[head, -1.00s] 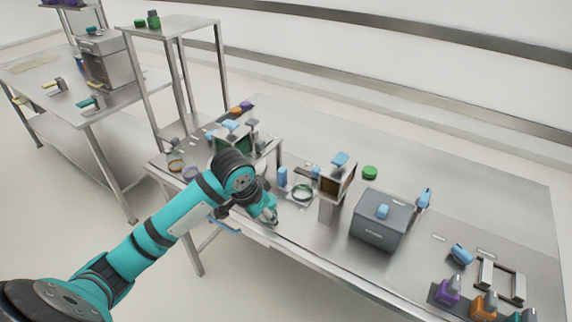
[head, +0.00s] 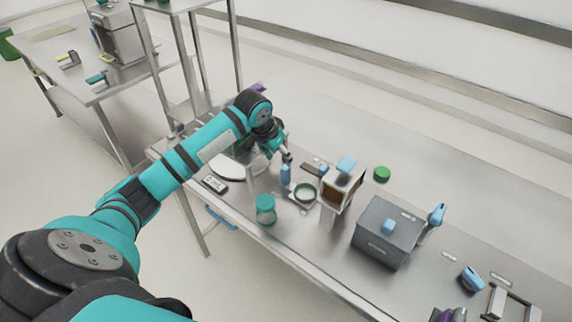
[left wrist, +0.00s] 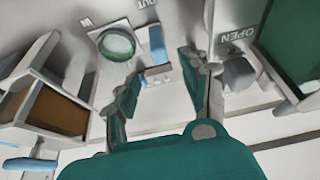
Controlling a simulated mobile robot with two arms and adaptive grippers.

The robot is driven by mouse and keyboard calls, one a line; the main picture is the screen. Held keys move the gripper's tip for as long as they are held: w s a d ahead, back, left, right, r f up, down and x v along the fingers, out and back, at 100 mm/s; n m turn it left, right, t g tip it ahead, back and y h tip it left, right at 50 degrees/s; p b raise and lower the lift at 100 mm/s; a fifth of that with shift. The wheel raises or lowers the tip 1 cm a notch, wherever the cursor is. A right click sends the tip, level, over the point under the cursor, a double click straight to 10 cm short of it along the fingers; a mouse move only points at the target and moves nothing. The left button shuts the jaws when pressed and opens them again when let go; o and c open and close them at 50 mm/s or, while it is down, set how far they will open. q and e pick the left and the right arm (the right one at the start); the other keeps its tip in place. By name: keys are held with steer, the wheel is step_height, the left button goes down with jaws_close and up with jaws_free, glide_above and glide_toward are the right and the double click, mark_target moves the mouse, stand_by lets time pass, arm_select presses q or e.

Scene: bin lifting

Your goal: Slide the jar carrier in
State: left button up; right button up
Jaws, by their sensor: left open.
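The jar carrier (head: 305,193) sits on the bench, with a round green-rimmed seat and an upright blue handle (head: 285,174) at its left. In the left wrist view the seat (left wrist: 117,43) and the blue handle (left wrist: 157,45) lie beyond my fingertips, beside an OUT label. My left gripper (head: 287,157) is just behind the blue handle in the head view. In the left wrist view it is open (left wrist: 158,78), its two fingers on either side of the handle's line; contact cannot be told. My right gripper is not in view.
A grey lidded box (head: 386,232) stands farther right. A green lid (head: 381,174) lies behind. The back of the bench is clear.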

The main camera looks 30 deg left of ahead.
mark_target(285, 166)
arm_select(q)
steer(key=x, duration=0.5)
steer(key=shift+f+p, duration=0.15)
steer(key=shift+p, duration=0.2)
steer(key=shift+x, duration=1.4)
jaws_close()
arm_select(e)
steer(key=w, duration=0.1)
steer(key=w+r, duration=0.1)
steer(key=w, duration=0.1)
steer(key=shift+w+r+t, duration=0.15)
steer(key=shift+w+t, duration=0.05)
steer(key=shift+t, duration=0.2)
arm_select(q)
steer(key=shift+w, duration=0.1)
